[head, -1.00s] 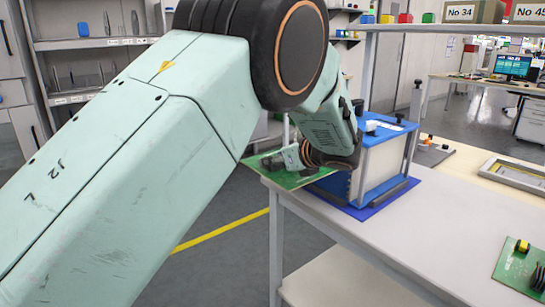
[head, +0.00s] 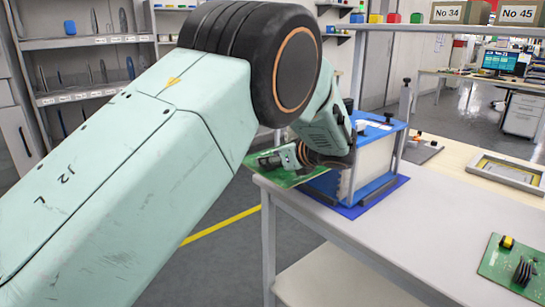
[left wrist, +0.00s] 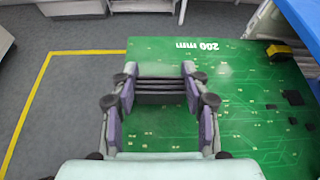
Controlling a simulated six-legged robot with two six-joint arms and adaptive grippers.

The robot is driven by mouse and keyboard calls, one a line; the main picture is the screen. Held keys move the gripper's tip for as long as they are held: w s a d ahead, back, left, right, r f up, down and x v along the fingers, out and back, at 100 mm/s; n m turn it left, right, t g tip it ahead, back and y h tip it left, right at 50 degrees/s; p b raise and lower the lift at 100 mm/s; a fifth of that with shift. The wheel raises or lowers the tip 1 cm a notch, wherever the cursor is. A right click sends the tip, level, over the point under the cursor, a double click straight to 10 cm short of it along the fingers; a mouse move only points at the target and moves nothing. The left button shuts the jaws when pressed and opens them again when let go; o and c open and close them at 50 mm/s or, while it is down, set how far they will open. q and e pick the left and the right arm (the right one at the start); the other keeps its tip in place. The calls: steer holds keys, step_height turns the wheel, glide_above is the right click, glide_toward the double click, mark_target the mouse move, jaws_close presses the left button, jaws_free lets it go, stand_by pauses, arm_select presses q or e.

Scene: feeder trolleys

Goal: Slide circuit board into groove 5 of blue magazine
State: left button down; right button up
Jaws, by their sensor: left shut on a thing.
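My left gripper (head: 285,159) is shut on a green circuit board (head: 268,177), holding it roughly flat beside the blue magazine (head: 382,133). In the left wrist view the fingers (left wrist: 161,84) grip the board (left wrist: 245,100), marked "200 mm". The magazine has blue top and bottom plates and pale side walls, and stands upright on a blue mat (head: 398,186) at the table corner. A blue part of the magazine (left wrist: 303,22) shows at the wrist view's upper right. My arm hides the magazine's opening; I cannot tell which groove the board is level with. My right gripper is out of view.
The grey table (head: 430,215) has free room in front of the magazine. Another green board with parts (head: 515,262) lies at the right. A grey frame (head: 508,170) lies behind it. A post (head: 404,105) stands by the magazine. Open floor lies left of the table.

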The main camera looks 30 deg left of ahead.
arm_select(q)
steer(key=shift+r, duration=0.2)
steer(key=shift+w, duration=0.1)
steer(key=shift+w+d+f+p, duration=0.1)
steer(key=shift+w+d+p, duration=0.2)
steer(key=shift+w+p, duration=0.25)
steer(key=shift+w+d+p, duration=0.3)
steer(key=shift+w+p, duration=0.05)
steer(key=shift+w, duration=0.4)
steer(key=shift+w+d, duration=0.1)
steer(key=shift+w, duration=0.1)
steer(key=shift+w+d+p, duration=0.35)
steer(key=shift+w, duration=0.45)
steer(key=shift+w+d, duration=0.3)
steer(key=shift+w, duration=0.5)
